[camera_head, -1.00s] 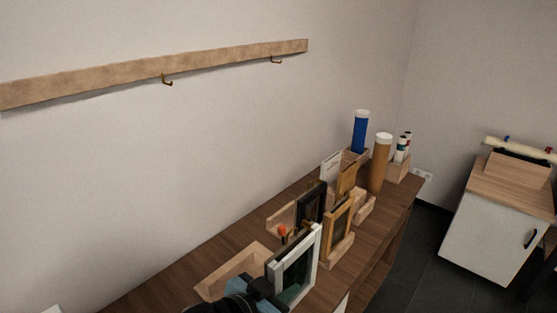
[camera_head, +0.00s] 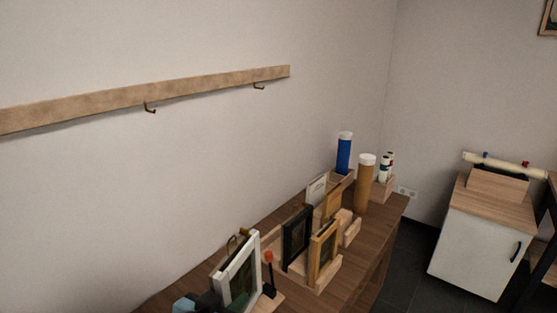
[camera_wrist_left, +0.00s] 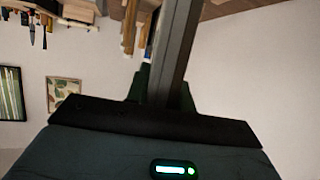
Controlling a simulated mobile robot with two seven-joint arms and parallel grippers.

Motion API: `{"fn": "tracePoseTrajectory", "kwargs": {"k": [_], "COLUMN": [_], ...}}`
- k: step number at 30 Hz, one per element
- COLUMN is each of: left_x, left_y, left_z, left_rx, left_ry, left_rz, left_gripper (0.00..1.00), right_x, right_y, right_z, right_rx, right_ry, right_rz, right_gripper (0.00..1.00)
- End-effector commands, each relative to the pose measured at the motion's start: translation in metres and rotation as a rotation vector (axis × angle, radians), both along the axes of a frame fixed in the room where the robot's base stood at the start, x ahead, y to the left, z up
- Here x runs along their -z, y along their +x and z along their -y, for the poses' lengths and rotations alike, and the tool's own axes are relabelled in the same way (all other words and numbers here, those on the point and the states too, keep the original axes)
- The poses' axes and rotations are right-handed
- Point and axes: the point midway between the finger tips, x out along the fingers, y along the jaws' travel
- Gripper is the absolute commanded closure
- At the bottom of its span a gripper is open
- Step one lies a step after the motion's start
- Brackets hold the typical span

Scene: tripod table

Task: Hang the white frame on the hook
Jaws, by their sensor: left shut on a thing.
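The white frame (camera_head: 237,268) is upright and slightly tilted at the near end of the wooden table in the head view. My left gripper (camera_head: 212,299) is shut on its lower left side. Most of the gripper is cut off by the bottom edge. In the left wrist view a grey bar (camera_wrist_left: 176,50), likely the frame's edge in shadow, runs up from the dark gripper body. Two brass hooks, a nearer one (camera_head: 149,108) and a farther one (camera_head: 259,86), stick out under a wooden rail (camera_head: 200,84) on the wall. Both hooks are empty. My right gripper is not in view.
A black frame (camera_head: 297,238) and a wood-coloured frame (camera_head: 323,250) stand in holders just right of the white frame. A blue tube (camera_head: 344,155) and a brown tube (camera_head: 364,185) stand farther back. The wall below the rail is clear.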

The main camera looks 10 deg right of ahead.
Motion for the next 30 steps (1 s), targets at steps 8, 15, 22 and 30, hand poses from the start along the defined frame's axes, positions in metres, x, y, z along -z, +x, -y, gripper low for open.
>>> {"fn": "tracePoseTrajectory", "kwargs": {"k": [8,15,22,30], "left_x": [-0.016,-0.022,-0.025,-0.025], "left_y": [0.015,0.015,0.012,0.013], "left_z": [-0.088,-0.147,-0.168,-0.168], "left_rx": [-0.279,-0.461,-0.527,-0.528], "left_ry": [-0.003,-0.001,-0.001,-0.001], "left_rz": [0.001,-0.002,-0.003,-0.002], "left_gripper": [1.0,1.0,1.0,1.0], "right_x": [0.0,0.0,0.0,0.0], "right_y": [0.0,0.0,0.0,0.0], "right_z": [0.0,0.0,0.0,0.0], "right_rx": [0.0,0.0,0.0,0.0], "right_ry": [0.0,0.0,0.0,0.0], "right_rz": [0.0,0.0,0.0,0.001], "right_gripper": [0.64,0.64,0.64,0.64]}}
